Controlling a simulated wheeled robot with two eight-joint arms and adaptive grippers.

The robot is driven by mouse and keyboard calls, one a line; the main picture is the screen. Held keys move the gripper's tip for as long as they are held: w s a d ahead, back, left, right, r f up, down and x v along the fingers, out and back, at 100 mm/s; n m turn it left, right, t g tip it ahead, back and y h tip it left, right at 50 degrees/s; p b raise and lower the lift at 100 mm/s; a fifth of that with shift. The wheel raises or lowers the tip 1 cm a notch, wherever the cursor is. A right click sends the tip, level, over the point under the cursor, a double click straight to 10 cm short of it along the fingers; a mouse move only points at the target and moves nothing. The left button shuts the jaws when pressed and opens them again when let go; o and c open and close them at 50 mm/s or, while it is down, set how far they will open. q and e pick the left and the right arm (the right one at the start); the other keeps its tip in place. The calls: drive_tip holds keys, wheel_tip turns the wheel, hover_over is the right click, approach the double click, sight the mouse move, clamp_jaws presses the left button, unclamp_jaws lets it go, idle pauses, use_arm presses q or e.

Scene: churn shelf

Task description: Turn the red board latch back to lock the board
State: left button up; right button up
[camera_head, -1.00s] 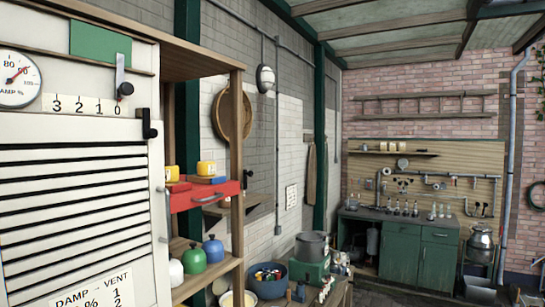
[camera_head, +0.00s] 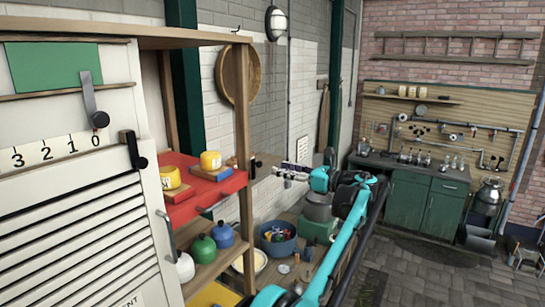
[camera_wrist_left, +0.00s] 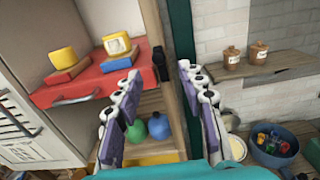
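The red board (camera_head: 203,190) lies in the wooden shelf at the left, carrying yellow blocks and a metal handle on its front. It also shows in the left wrist view (camera_wrist_left: 88,88). A small dark piece that looks like its latch (camera_wrist_left: 160,63) sits on the shelf post, upright in the left wrist view. In the head view it is a small dark shape (camera_head: 253,168) beside the post. My left gripper (camera_head: 284,171) points left toward the post, a little apart from it. Its purple-padded fingers (camera_wrist_left: 160,76) are spread with nothing between them. My right gripper is out of view.
The wooden post (camera_head: 243,110) stands close to the left gripper. A louvred cabinet (camera_head: 70,220) with a black handle is at the left. Green and blue kettles (camera_head: 203,249) stand below the board. Jars (camera_wrist_left: 258,52) stand on a wall shelf to the right.

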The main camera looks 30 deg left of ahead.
sight(261, 164)
use_arm(q)
drive_tip(key=a+p, duration=0.1)
drive_tip(key=a, duration=0.6)
drive_tip(key=shift+w+a, duration=0.1)
drive_tip(key=shift+w, duration=0.05)
clamp_jaws()
